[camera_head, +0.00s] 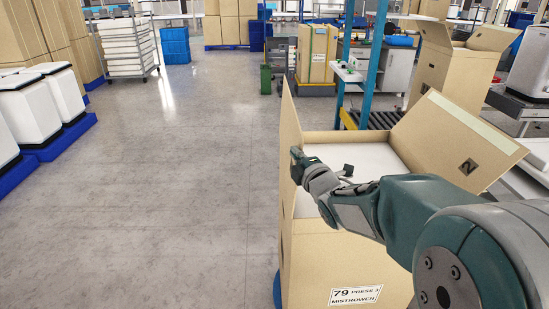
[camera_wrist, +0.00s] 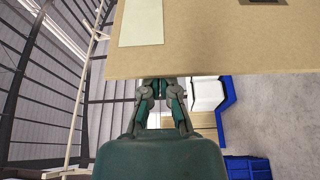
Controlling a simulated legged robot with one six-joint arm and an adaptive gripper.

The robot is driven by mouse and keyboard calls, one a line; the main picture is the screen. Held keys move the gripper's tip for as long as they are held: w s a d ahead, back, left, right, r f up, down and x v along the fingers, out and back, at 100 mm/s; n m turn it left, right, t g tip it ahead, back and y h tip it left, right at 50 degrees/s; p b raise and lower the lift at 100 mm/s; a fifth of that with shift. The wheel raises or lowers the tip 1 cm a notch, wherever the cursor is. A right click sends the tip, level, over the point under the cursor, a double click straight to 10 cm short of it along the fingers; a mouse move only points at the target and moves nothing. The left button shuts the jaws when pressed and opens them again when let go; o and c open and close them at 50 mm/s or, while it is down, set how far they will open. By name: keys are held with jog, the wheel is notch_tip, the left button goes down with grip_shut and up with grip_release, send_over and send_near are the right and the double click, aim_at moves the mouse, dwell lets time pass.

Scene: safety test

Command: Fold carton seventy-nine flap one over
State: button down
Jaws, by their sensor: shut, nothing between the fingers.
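The carton (camera_head: 335,265) labelled 79 stands in front of me, open at the top with pale contents (camera_head: 355,158) inside. Its left flap (camera_head: 289,120) stands nearly upright; no number on it is readable. Its right flap (camera_head: 455,135), marked 2, leans up and outward. My gripper (camera_head: 296,163) is shut and empty, by the inner side of the left flap. In the wrist view a cardboard panel (camera_wrist: 205,50) with a pale strip and a cut-off dark mark lies just beyond my fingertips (camera_wrist: 160,88). I cannot tell whether they touch it.
Another open carton (camera_head: 455,70) stands at the back right, near a blue post (camera_head: 375,65) and a roller conveyor (camera_head: 378,119). White bins (camera_head: 52,97) on blue bases stand at the left. The floor (camera_head: 180,180) left of the carton is clear.

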jog(key=d+f+m+t+h, duration=0.1)
jog(key=d+f+m, duration=0.3)
jog(key=d+m, duration=0.1)
jog(key=d+f+m+t+h, duration=0.1)
jog(key=d+f+m, duration=0.3)
jog(key=d, duration=0.4)
jog(key=d+f+m+t+h, duration=0.1)
jog(key=d+f+m+t, duration=0.1)
jog(key=d+f+m, duration=0.2)
jog(key=shift+s+d+f+m+h, duration=0.15)
jog(key=shift+d+f+m, duration=0.05)
jog(key=shift+d+m, duration=0.4)
jog(key=shift+s+d+f+m+h, duration=0.15)
jog(key=shift+d+m, duration=0.35)
jog(key=shift+d, duration=0.2)
jog(key=shift+d+f+m+h, duration=0.25)
jog(key=shift+f+m, duration=0.3)
jog(key=shift+f, duration=0.05)
jog(key=shift+d+f+m+h, duration=0.2)
jog(key=shift+f+m+h, duration=0.05)
jog(key=shift+f+m, duration=0.35)
